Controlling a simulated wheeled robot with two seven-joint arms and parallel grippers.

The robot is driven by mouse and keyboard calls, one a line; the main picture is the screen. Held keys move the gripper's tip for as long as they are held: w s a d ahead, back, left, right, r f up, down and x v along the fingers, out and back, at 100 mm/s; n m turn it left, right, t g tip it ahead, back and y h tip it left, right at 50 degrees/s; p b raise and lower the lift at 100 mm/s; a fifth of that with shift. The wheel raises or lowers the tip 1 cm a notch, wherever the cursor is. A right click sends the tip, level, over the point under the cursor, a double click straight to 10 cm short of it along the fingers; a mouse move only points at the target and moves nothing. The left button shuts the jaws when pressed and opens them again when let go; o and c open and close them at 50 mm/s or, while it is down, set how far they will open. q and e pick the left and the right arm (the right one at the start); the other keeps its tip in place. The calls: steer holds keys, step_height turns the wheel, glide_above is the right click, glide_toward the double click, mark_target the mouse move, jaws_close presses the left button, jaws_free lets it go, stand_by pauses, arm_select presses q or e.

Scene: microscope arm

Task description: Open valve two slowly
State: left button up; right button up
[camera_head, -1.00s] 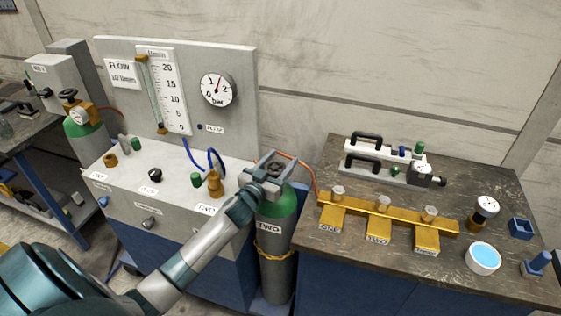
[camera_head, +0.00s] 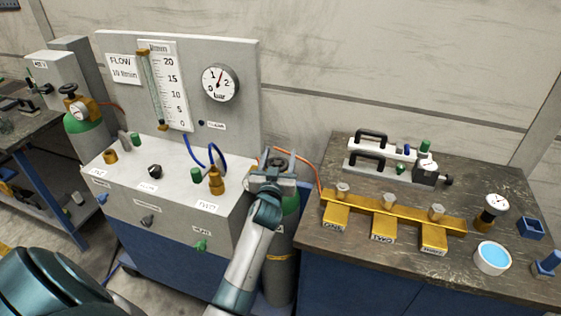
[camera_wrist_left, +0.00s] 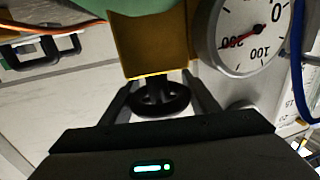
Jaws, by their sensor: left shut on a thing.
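The gas cylinder labelled TWO in the earlier frame, with its green shoulder (camera_head: 291,204), stands between the bench and the right table. My arm hides its label now. My left gripper (camera_head: 277,162) is at the top of this cylinder, its fingers on either side of the dark valve handwheel. In the left wrist view the black handwheel (camera_wrist_left: 160,99) sits between the fingertips, and the gripper is shut on it. A brass block (camera_wrist_left: 149,43) is just beyond the wheel. Beside it, a round gauge (camera_wrist_left: 243,35) has its red needle near 200. My right gripper is not in view.
The flow panel (camera_head: 230,127) has a flow tube and a bar gauge (camera_head: 220,83) with its needle between 1 and 2. An orange hose (camera_head: 309,167) runs to the brass manifold (camera_head: 394,212) on the right table. Another cylinder (camera_head: 88,135) stands at left.

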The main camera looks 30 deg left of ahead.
arm_select(q)
steer(key=shift+a+r+n+g+y+b, duration=0.2)
steer(key=shift+n+g+y+b, duration=0.3)
steer(key=shift+n+y+b, duration=0.35)
steer(key=o, duration=1.1)
steer(key=shift+f, duration=0.1)
steer(key=shift+s+f, duration=0.15)
steer(key=shift+s, duration=0.05)
